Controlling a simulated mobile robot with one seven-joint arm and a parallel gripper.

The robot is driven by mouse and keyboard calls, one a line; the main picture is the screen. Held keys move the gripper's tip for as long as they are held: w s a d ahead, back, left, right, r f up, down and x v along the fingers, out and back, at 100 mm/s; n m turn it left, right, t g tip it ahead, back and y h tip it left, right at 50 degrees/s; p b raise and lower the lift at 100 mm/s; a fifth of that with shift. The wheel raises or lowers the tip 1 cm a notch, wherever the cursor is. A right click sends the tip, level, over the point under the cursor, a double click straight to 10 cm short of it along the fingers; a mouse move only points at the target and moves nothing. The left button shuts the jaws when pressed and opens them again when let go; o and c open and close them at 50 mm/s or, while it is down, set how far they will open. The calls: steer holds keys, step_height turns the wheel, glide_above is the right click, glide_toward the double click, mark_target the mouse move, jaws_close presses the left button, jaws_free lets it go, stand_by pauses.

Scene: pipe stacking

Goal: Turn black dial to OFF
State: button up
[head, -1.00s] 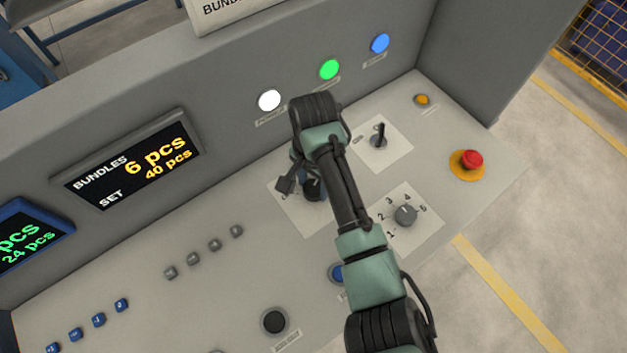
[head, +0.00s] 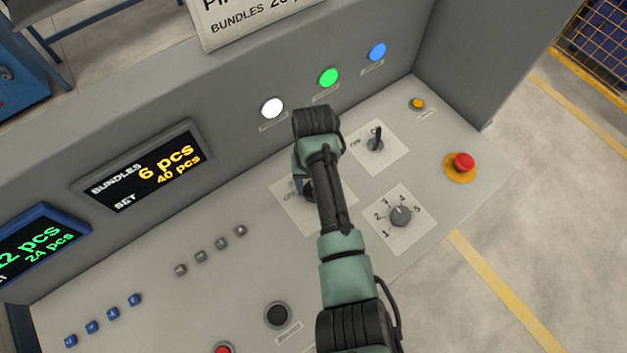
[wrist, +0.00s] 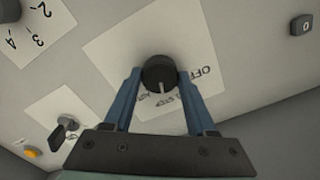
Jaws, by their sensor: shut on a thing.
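The black dial (wrist: 158,72) sits on a white label plate in the wrist view. Its white mark points down in the picture, while the printed OFF (wrist: 192,76) is to its right. More lettering below the dial is partly covered by a finger and hard to read. My gripper (wrist: 159,74) is shut on the dial, with one blue finger on its left and one on its right. In the head view, my arm hides most of the dial and gripper; the dial's white label plate (head: 289,207) shows beside the arm.
A red emergency button (head: 461,163) is farther right. White (head: 272,108), green (head: 328,77) and blue (head: 376,51) lights line the back panel.

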steer(key=n+p, duration=0.1)
steer(key=n, duration=0.3)
steer(key=shift+r+n, duration=0.1)
steer(key=shift+n, duration=0.2)
steer(key=n+p, duration=0.1)
steer(key=n, duration=0.2)
steer(key=shift+n, duration=0.4)
steer(key=n, duration=0.3)
steer(key=shift+w, duration=0.1)
steer(key=shift+n+p, duration=0.45)
steer(key=shift+n, duration=1.55)
steer(key=o, duration=1.4)
step_height(320, 180, up, 13)
steer(key=shift+f+b, duration=0.1)
steer(key=shift+b, duration=0.6)
